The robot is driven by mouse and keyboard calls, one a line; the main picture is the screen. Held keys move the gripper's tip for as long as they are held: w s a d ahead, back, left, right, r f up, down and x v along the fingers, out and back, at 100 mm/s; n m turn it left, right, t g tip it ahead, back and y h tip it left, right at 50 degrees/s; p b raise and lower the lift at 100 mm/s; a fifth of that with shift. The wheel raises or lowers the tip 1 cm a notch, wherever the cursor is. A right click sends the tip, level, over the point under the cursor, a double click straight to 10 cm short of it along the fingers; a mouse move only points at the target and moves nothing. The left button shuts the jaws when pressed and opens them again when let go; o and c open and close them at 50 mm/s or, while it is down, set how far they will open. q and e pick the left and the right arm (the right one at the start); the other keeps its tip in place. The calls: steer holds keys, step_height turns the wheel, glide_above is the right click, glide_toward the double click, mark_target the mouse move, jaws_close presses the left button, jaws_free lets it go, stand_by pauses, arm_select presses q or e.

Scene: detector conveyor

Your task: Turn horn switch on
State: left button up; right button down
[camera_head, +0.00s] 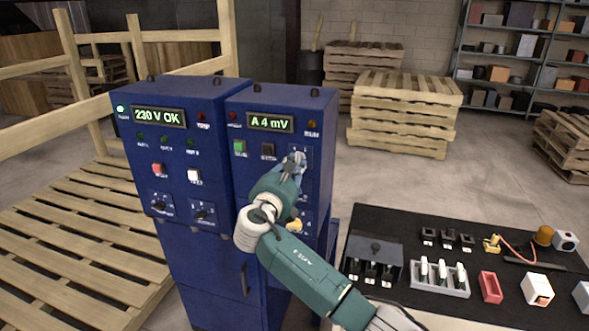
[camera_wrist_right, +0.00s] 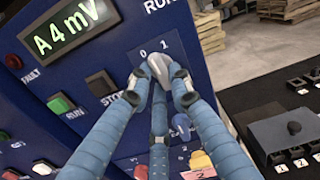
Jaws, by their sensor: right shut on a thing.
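The right blue cabinet (camera_head: 284,105) has a display reading "A 4 mV" and several controls. My right gripper (camera_head: 293,165) is at the upper right of its front panel. In the wrist view, the gripper's (camera_wrist_right: 160,78) fingers are closed around a light grey switch knob (camera_wrist_right: 158,63). The knob sits on a blue plate marked 0 and 1, and the fingers cover part of it. I cannot read a horn label there. A lower switch (camera_wrist_right: 181,124) shows behind the fingers, with a yellow and red control (camera_wrist_right: 200,162) below it. My left gripper is not in view.
A green button (camera_wrist_right: 60,103) and black button (camera_wrist_right: 100,83) lie left of the knob. The left cabinet (camera_head: 176,125) reads "230 V OK". A black-topped table (camera_head: 400,225) with boxes and small parts stands at the right. Wooden pallets stand behind.

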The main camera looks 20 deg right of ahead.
steer(key=shift+a+r+m+b, duration=0.1)
steer(key=shift+m+b, duration=0.7)
steer(key=shift+m, duration=0.9)
steer(key=shift+r+m+b, duration=0.1)
steer(key=shift+m+b, duration=0.7)
steer(key=shift+m, duration=0.9)
steer(key=c, duration=1.6)
jaws_free()
steer(key=shift+o, duration=0.2)
steer(key=v, duration=1.2)
steer(key=shift+w, duration=0.1)
